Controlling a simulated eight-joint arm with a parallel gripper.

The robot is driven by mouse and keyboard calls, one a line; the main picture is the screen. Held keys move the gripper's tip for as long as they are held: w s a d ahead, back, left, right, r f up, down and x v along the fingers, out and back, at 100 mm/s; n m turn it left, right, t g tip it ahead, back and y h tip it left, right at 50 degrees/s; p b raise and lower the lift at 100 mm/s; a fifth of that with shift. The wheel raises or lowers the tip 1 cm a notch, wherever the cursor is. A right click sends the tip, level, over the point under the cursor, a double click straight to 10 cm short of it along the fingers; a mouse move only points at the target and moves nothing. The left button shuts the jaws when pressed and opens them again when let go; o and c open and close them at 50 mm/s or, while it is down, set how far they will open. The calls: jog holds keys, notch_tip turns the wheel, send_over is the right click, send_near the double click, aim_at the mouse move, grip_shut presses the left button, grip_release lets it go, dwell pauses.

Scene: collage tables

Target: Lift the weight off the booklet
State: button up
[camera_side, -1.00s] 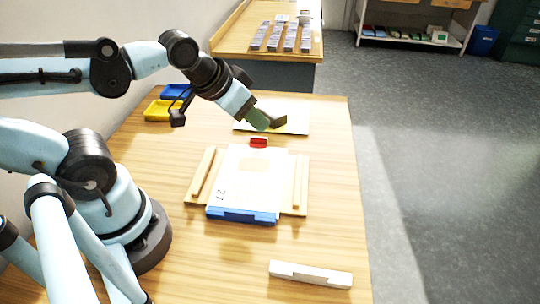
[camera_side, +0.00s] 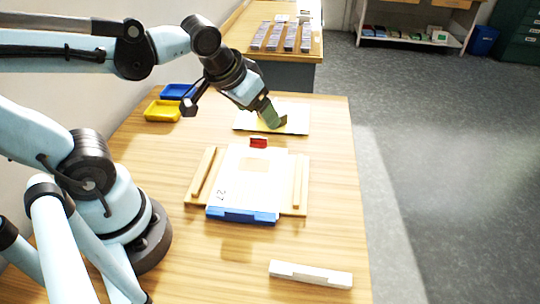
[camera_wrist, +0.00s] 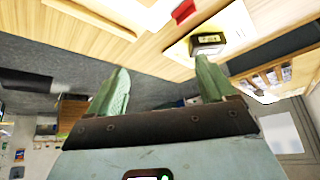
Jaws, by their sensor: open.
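A white booklet-like sheet stack (camera_side: 245,185) lies between two wooden rails, with a blue bar (camera_side: 242,215) across its front end and a red piece (camera_side: 258,142) behind it. A dark block with a yellow label (camera_wrist: 207,44) sits on a pale white-and-yellow sheet (camera_wrist: 240,22) in the wrist view; that sheet lies at the back of the table in the side view (camera_side: 297,116). I cannot tell for sure which item is the weight. My gripper (camera_side: 275,121) is over the pale sheet; its green fingers (camera_wrist: 163,75) are apart and empty, one close to the dark block.
A white bar (camera_side: 310,274) lies at the table's front right. Blue (camera_side: 178,91) and yellow (camera_side: 163,111) trays stand at the back left. Another table (camera_side: 235,38) with grey stacks is behind. The table between the rails and the white bar is clear.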

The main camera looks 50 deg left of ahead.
jog(key=w+f+n+g+y, duration=0.3)
jog(key=w+f+n+y, duration=0.1)
jog(key=w+n+y, duration=0.3)
jog(key=w+f+n+g+y, duration=0.3)
jog(key=w+n+y, duration=0.3)
jog(key=n, duration=0.4)
jog(key=shift+h, duration=0.6)
jog(key=x, duration=0.4)
jog(key=w+x, duration=0.1)
jog(key=x, duration=0.7)
jog(key=shift+w+a+f, duration=0.15)
jog(key=shift+a, duration=0.2)
jog(key=c, duration=1.5)
jog(key=shift+o, duration=0.2)
